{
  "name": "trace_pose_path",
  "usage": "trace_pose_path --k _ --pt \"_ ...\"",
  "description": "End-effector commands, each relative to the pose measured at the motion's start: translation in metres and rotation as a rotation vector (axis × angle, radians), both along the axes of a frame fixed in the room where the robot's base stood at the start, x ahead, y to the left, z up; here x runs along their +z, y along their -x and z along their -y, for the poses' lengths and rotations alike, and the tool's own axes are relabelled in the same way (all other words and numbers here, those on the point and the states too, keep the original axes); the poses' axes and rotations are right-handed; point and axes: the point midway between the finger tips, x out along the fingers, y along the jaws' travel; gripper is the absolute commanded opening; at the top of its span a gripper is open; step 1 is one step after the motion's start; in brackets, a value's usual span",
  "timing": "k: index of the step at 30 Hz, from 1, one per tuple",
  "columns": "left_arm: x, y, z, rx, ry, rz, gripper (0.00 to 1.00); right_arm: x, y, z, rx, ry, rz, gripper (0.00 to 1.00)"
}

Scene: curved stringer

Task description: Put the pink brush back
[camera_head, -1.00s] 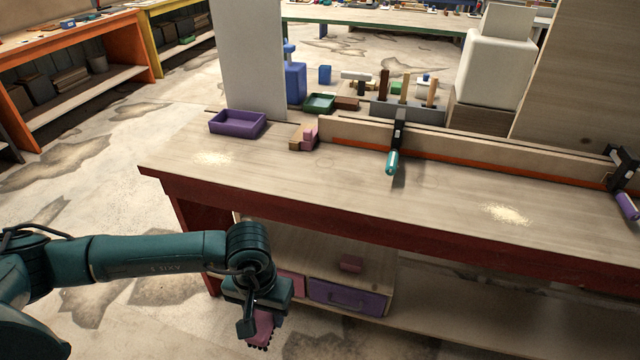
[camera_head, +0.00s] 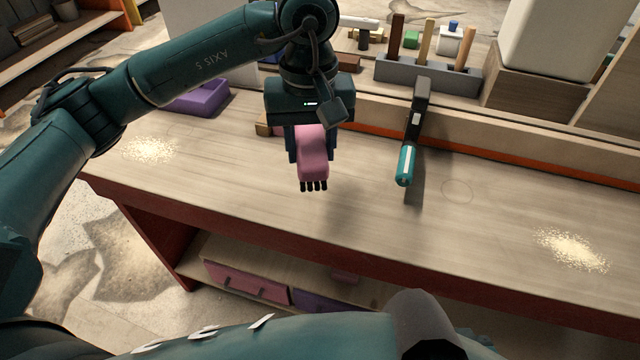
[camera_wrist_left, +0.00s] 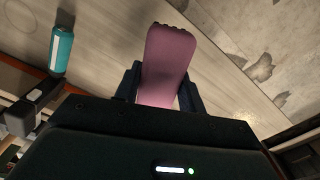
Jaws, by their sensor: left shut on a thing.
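The pink brush (camera_head: 313,160) is held in my left gripper (camera_head: 308,150) above the bench top, with its dark bristles at the lower end in the head view. The brush also shows in the left wrist view (camera_wrist_left: 168,55), between the two dark fingers. My left gripper is shut on it. The height of the brush over the wood is hard to judge. My right gripper is not in view; only part of my teal body or arm shows along the bottom edge.
The workbench (camera_head: 240,205) has wood shavings (camera_head: 150,150) at left and more (camera_head: 570,248) at right. A clamp with a teal handle (camera_head: 405,167) stands right of the brush. A purple tray (camera_head: 205,97) and a grey tool holder (camera_head: 425,78) are behind. Drawers (camera_head: 245,284) sit below.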

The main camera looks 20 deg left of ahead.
Motion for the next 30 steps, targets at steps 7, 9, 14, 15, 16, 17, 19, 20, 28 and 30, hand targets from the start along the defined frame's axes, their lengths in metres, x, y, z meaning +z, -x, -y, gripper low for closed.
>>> trace_pose_path --k 7,9,14,15,16,17,19,20,28,30 --pt "-0.043 0.001 0.0 0.001 -0.001 -0.006 0.15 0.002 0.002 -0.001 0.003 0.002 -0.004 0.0" --pt "-0.052 0.001 0.0 0.001 0.0 -0.004 0.15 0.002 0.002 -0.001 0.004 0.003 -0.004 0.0" --pt "-0.064 0.001 0.0 0.001 0.0 -0.003 0.15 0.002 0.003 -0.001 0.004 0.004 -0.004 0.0" --pt "-0.068 0.001 0.0 0.001 0.0 -0.003 0.15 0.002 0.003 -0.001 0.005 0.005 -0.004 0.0" --pt "-0.072 0.001 0.0 0.001 -0.001 -0.004 0.15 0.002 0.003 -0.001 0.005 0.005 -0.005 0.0" --pt "-0.076 0.001 0.0 0.001 -0.001 -0.005 0.15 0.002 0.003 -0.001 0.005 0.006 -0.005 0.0" --pt "-0.087 0.001 0.0 0.001 0.0 -0.004 0.15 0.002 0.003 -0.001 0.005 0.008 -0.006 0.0" --pt "-0.091 0.001 0.0 0.0 -0.001 -0.005 0.15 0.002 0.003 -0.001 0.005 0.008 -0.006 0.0" --pt "-0.096 0.0 0.0 0.0 0.0 0.0 0.15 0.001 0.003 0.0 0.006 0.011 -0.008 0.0" --pt "-0.098 0.001 0.0 0.0 0.0 0.0 0.15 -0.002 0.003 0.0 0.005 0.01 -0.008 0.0"
